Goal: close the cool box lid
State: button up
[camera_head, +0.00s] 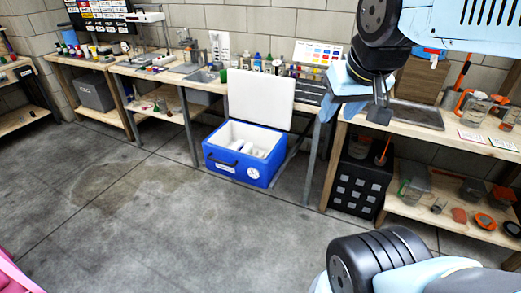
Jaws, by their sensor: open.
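A blue cool box (236,167) with a white inside stands on the concrete floor below the workbench. Its white lid (261,98) is open and stands upright at the back of the box. Some pale items lie inside the box, too small to make out. My gripper (352,103) is at the upper right of the picture, light blue and dark, pointing down and left. It is open and appears empty. In the picture it is to the right of the lid; how far apart they are in depth I cannot tell.
A long wooden workbench (418,118) with bottles and tools runs along the block wall behind the box. A black crate (355,182) stands under it, right of the box. A grey bin (95,93) is at the left. The floor in front of the box is clear.

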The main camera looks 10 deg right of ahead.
aim_at(262, 99)
jog(key=z, duration=0.2)
jog(key=i, duration=1.75)
jog(key=u, duration=0.9)
jog(key=k, duration=0.75)
jog(key=u, duration=0.2)
jog(key=i, duration=0.8)
jog(key=z, duration=0.1)
